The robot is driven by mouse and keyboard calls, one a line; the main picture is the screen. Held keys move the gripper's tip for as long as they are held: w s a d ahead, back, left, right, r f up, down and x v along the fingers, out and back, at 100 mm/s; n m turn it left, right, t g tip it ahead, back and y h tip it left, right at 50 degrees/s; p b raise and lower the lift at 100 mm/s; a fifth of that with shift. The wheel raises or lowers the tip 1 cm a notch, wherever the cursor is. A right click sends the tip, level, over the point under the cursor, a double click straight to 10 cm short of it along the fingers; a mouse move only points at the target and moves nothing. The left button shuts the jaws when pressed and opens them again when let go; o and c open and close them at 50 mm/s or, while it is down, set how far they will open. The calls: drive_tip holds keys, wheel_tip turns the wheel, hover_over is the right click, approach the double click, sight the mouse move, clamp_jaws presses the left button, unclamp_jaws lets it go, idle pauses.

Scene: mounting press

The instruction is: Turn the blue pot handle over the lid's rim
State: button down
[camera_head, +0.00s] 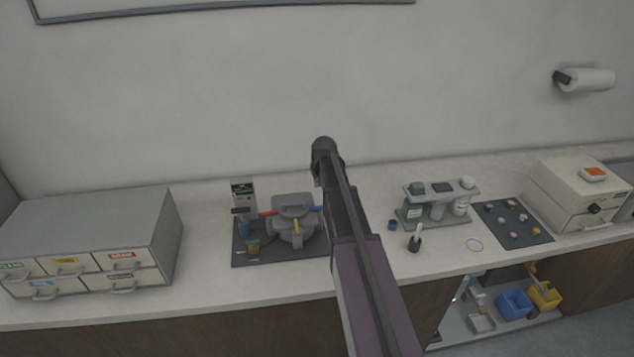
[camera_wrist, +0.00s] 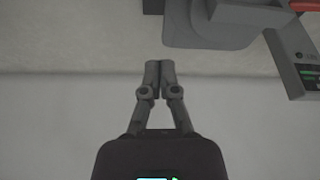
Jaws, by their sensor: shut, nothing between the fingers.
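The grey mounting press (camera_head: 293,222) stands on a dark mat (camera_head: 280,255) on the counter. The blue handle's right end is beside or behind my arm. In the wrist view my gripper (camera_wrist: 159,66) is shut and empty, its fingertips together, apart from the grey press body (camera_wrist: 212,25). The red handle (camera_wrist: 306,5) shows at the top right corner there. The blue handle is not in the wrist view. My arm hides the gripper in the head view.
A control unit (camera_head: 243,193) stands at the press's back left; it also shows in the wrist view (camera_wrist: 300,72). A drawer cabinet (camera_head: 95,240) is at the left. A bottle rack (camera_head: 437,203) is right of my arm. The wall (camera_head: 200,100) is close behind.

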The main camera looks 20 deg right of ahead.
drive_tip(key=shift+s+r+p, duration=0.2)
drive_tip(key=shift+r+p, duration=0.15)
drive_tip(key=shift+r, duration=0.2)
drive_tip(key=c, duration=0.8)
unclamp_jaws()
drive_tip(key=shift+s+a, duration=0.15)
drive_tip(key=shift+a, duration=0.05)
drive_tip(key=shift+o, duration=0.6)
drive_tip(key=s+a+f+g+b, duration=0.1)
drive_tip(key=s+a+f+g, duration=0.1)
drive_tip(key=s+a, duration=1)
drive_tip(key=shift+s+a+f+n+b, duration=0.25)
drive_tip(key=shift+s+n+b, duration=0.1)
drive_tip(key=shift+s, duration=0.9)
drive_tip(key=s+a+g, duration=0.1)
drive_tip(key=s+a, duration=0.2)
drive_tip(key=s, duration=0.3)
drive_tip(key=s+a+f+b, duration=0.1)
drive_tip(key=s+a, duration=0.3)
drive_tip(key=s, duration=0.2)
drive_tip(key=shift+s+g, duration=0.25)
drive_tip(key=shift+g, duration=0.15)
drive_tip(key=shift+f+n, duration=0.1)
drive_tip(key=shift+n, duration=0.15)
